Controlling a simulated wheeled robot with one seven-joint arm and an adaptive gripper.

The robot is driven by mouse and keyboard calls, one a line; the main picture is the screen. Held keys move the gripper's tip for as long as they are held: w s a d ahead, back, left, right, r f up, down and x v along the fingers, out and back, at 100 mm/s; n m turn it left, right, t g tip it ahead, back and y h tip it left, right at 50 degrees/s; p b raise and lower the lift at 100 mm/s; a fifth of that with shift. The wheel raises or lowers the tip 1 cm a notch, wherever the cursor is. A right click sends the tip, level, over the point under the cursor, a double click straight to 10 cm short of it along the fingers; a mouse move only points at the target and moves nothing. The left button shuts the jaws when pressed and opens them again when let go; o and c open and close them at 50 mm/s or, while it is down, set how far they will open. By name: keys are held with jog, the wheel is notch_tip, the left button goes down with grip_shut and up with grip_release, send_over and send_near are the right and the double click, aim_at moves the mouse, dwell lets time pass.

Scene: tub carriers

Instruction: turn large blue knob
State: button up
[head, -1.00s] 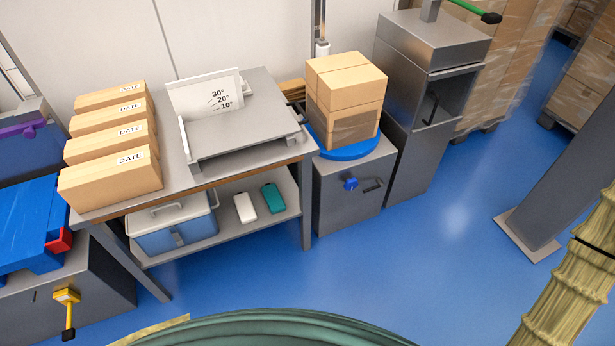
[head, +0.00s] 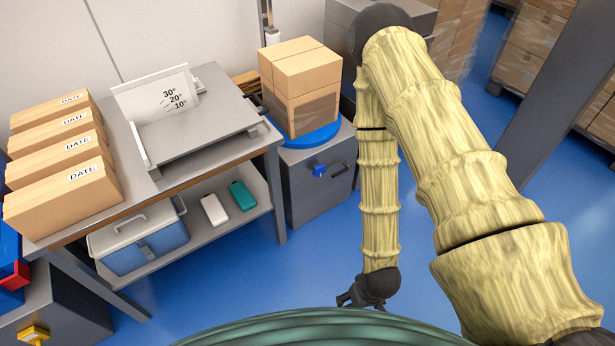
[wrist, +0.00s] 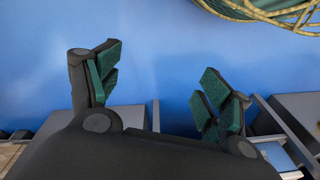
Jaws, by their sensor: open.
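The blue knob (head: 319,171) sits on the front face of a grey cabinet (head: 308,200), beside a dark handle. A blue round turntable (head: 305,138) tops this cabinet and bears stacked cardboard boxes (head: 300,85). My gripper (head: 352,300) hangs low at the bottom of the head view, in front of and below the knob and well apart from it. In the wrist view my gripper (wrist: 155,88) is open and empty, its green-padded fingers spread over blue floor. The knob is not identifiable in the wrist view.
A workbench (head: 200,95) at left holds DATE boxes (head: 65,197) and an angled plate stand (head: 195,130). Its lower shelf holds a blue-white cooler (head: 140,240). A grey post (head: 555,90) stands at right. Blue floor (head: 240,270) lies clear before the cabinet.

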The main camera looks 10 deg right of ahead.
jog(key=w+a+f+n+t+y+b, duration=0.1)
jog(key=w+f+t+y+b, duration=0.15)
jog(key=w+f+b, duration=0.85)
jog(key=n+t+y+b, duration=0.45)
jog(key=t+b, duration=0.95)
jog(key=b, duration=1.6)
send_near(321, 173)
jog(key=w+a+b, duration=0.1)
jog(key=w, duration=0.1)
jog(key=w+a+n+h+b, duration=0.1)
jog(key=w+b, duration=0.1)
jog(key=w, duration=0.1)
jog(key=w+a+n+b, duration=0.1)
jog(key=w+b, duration=0.1)
jog(key=w, duration=0.1)
jog(key=shift+a+r+g, duration=0.25)
jog(key=shift+a, duration=0.05)
jog(key=shift+b+x, duration=0.3)
jog(key=shift+x, duration=0.6)
jog(key=shift+d+r, duration=0.1)
jog(key=shift+r, duration=0.05)
jog(key=c, duration=1)
